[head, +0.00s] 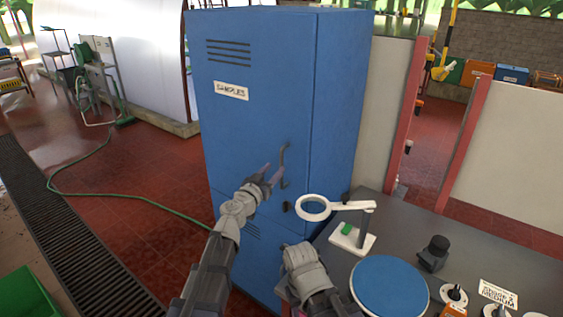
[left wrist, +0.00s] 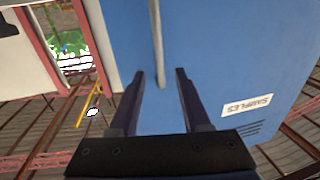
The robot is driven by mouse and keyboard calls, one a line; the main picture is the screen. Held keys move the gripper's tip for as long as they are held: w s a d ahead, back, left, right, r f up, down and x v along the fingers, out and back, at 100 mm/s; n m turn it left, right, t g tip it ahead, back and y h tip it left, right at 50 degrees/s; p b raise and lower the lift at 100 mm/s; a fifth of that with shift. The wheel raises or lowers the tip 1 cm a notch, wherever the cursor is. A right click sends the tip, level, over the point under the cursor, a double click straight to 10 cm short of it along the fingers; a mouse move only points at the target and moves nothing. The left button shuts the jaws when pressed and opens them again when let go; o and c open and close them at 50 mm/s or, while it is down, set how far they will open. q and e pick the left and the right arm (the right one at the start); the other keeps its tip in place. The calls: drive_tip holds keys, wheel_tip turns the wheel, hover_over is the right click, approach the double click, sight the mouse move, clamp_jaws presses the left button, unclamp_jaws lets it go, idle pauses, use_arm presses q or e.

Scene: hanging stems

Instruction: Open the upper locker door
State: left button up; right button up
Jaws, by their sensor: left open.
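The blue locker's upper door (head: 250,105) looks closed and carries a SAMPLES label (head: 231,91). Its upright bar handle (head: 284,168) is near the door's right edge. My left gripper (head: 270,174) is open just left of the handle in the head view. In the left wrist view, which is upside down, the handle (left wrist: 158,45) runs between the two open fingertips of my left gripper (left wrist: 160,72). I cannot tell whether a finger touches it. A grey part of my right arm shows low in the head view; its fingers do not show.
A grey table (head: 399,224) right of the locker holds a ring magnifier (head: 313,208), a blue round plate (head: 390,288) and a black knob-like object (head: 434,254). A green hose (head: 95,148) lies on the red floor left of the locker, where there is free room.

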sight(281, 162)
use_arm(q)
drive_tip(key=x, duration=0.6)
drive_tip(key=shift+w+d, duration=0.15)
drive_tip(key=shift+w, duration=0.15)
drive_tip(key=shift+c, duration=0.3)
clamp_jaws()
idle(0.7)
